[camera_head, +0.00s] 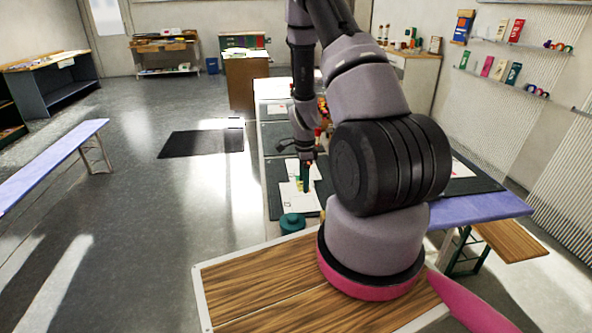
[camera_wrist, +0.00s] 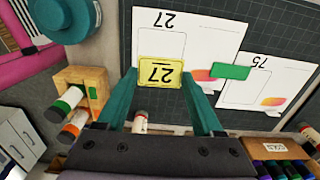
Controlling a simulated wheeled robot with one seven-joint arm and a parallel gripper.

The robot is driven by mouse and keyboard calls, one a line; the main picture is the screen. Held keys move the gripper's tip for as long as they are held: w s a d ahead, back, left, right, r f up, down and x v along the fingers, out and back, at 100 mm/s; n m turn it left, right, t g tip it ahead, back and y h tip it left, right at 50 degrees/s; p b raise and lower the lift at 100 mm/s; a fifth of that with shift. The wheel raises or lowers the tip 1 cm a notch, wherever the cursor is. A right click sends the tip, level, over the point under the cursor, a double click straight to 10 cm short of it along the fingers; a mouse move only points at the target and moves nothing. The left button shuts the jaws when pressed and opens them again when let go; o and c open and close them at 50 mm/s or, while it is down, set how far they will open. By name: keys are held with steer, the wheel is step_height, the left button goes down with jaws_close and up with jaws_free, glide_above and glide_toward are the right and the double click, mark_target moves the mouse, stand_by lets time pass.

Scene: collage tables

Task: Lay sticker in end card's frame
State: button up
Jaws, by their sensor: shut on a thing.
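My gripper (camera_wrist: 160,88) is shut on a yellow sticker (camera_wrist: 160,72) marked 27, held between its two teal fingers. In the wrist view the sticker overlaps the lower left part of a white card (camera_wrist: 200,35) marked 27. A second white card (camera_wrist: 285,82), marked 75, lies to the right. In the head view my gripper (camera_head: 305,186) is low over a white card (camera_head: 297,202) on a dark mat.
A green rectangular piece (camera_wrist: 230,71) lies across the edges of both cards. A teal round-topped container (camera_head: 292,223) stands near the mat's front. A wooden holder with tubes (camera_wrist: 78,100) and a box of markers (camera_wrist: 285,165) flank the dark mat (camera_wrist: 275,22).

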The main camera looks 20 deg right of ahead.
mark_target(304, 203)
steer(key=shift+f, duration=3.3)
steer(key=o, duration=0.8)
steer(key=shift+o, duration=0.2)
step_height(304, 203, up, 11)
steer(key=shift+f, duration=0.1)
